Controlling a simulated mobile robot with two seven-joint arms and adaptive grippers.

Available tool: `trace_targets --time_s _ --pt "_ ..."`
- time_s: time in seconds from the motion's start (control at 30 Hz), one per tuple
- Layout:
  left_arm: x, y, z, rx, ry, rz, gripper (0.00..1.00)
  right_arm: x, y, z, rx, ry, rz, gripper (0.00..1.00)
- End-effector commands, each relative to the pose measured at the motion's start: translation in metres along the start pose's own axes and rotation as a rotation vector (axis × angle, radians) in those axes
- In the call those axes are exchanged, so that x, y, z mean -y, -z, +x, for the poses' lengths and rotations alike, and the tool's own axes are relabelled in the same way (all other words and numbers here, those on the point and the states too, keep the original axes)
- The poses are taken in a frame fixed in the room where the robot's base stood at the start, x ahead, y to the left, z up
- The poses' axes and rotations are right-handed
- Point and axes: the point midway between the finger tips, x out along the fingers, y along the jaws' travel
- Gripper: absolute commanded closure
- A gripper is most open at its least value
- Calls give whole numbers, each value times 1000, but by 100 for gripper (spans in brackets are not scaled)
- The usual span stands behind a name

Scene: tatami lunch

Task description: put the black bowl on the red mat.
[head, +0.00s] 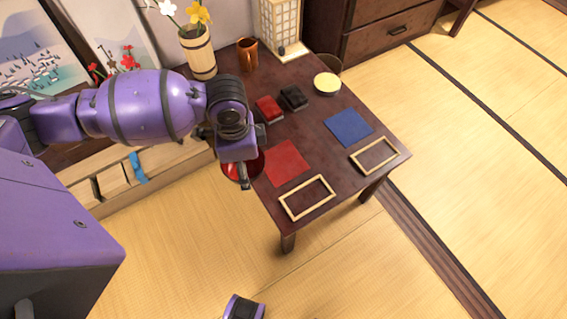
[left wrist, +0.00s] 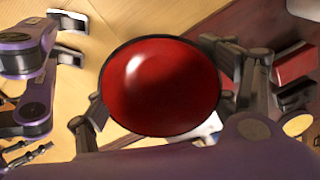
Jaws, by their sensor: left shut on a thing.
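The black bowl, dark at the rim and glossy red inside, shows in the left wrist view (left wrist: 160,87) and partly in the head view (head: 258,166). My left gripper (head: 243,182) is shut on it; in the left wrist view its fingers lie at both sides of the bowl. In the head view the bowl is at the table's left edge, just left of the red mat (head: 287,163); its height is hard to tell. The red mat is flat and bare. Purple and dark parts of my other arm show at the left of the wrist view; its jaw state is unclear.
On the table (head: 333,167) are a blue mat (head: 349,128), two wooden frames (head: 307,197) (head: 374,156), a red box (head: 268,109), a black box (head: 293,97) and a pale round-topped item (head: 327,84). A mug (head: 247,53), flower vase (head: 198,52) and lantern (head: 281,27) stand behind.

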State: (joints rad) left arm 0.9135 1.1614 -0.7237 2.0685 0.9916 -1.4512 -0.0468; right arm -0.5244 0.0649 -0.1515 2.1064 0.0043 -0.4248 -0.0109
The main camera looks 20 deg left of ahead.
Motion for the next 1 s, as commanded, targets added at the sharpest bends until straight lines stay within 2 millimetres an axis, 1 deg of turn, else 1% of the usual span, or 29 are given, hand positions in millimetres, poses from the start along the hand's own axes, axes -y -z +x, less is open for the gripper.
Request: trace_targets --time_s 0.17,0.4,0.5,0.6,0.67,0.87,0.93,1.0 --pt "20 29 16 -6 0 4 50 0 -10 6 12 -1 4 83" --pt "57 77 42 -4 1 4 50 -3 -33 14 47 -8 17 83" --pt "65 88 64 -2 0 2 50 -4 -42 18 59 -10 19 83" --pt "73 97 78 -2 1 4 50 -4 -45 23 61 -10 17 83" --pt "76 101 83 -3 2 3 50 -4 -43 26 58 -9 14 83" --pt "82 108 90 -5 4 4 50 -3 -28 35 27 -2 5 83" --pt "85 112 98 -4 3 3 50 -3 -28 37 25 -2 4 83" --pt "84 111 110 -1 2 5 50 -3 -33 41 31 -2 3 83"
